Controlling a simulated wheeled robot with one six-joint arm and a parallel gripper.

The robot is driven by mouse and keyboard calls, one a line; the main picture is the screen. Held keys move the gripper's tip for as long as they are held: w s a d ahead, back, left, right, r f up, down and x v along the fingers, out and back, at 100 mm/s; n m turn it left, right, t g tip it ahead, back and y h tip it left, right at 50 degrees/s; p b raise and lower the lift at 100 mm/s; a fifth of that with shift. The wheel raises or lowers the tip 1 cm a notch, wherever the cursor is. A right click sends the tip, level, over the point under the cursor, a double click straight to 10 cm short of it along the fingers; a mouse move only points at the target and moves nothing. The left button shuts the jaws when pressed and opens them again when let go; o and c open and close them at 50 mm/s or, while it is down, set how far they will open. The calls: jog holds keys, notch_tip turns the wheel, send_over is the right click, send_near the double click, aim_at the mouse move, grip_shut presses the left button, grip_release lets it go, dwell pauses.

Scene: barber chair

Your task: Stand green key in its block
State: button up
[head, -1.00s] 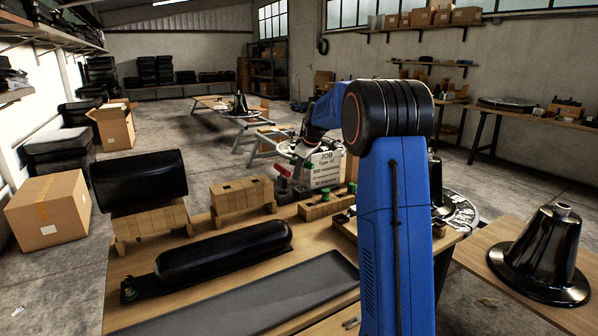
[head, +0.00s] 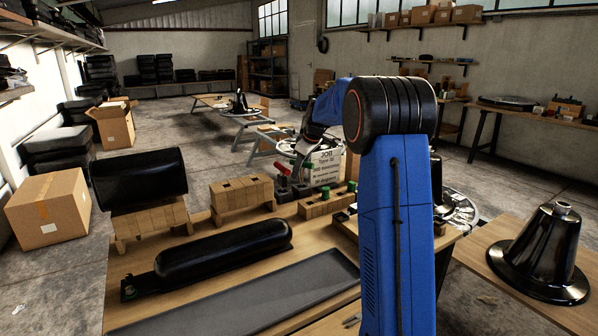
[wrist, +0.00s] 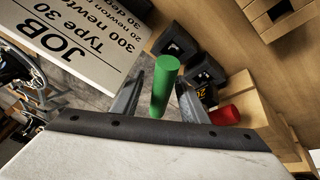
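A green key (wrist: 164,86), an upright-looking cylinder, shows between the two fingers of my gripper (wrist: 158,98) in the wrist view. A gap shows between the left finger and the key; the right finger is close beside it, and I cannot tell if it touches. The gripper looks open. Dark blocks (wrist: 176,41) stand just beyond, one with a yellow label. A red key (wrist: 225,115) is to the right. In the head view, a green piece (head: 307,165) and a red one (head: 283,169) show by the sign; my arm partly hides this area.
A white JOB sign (head: 326,168) stands close behind the blocks; it also fills the upper left of the wrist view (wrist: 75,40). A wooden block with slots (head: 318,207) and green pieces is nearby. A black padded roll (head: 225,250) and a grey tray (head: 250,300) lie in front.

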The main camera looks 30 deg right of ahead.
jog(key=v, duration=1.6)
jog(key=shift+s+r, duration=0.15)
jog(key=s+a+f+m, duration=0.2)
jog(key=s+a, duration=0.7)
jog(key=s, duration=0.3)
jog(key=s+a+f+m, duration=0.2)
jog(key=s+a, duration=0.6)
jog(key=s, duration=0.4)
jog(key=s+a+f+m, duration=0.1)
jog(key=s+a+f, duration=0.1)
jog(key=s+f, duration=0.3)
jog(key=s+a+f+m, duration=0.1)
jog(key=s+f, duration=0.4)
jog(key=s, duration=0.5)
jog(key=s+a+f+h, duration=0.1)
jog(key=s+a+f, duration=0.2)
jog(key=s+f, duration=0.3)
jog(key=shift+s+a+m, duration=0.15)
jog(key=shift+s+m, duration=0.25)
jog(key=shift+s, duration=0.55)
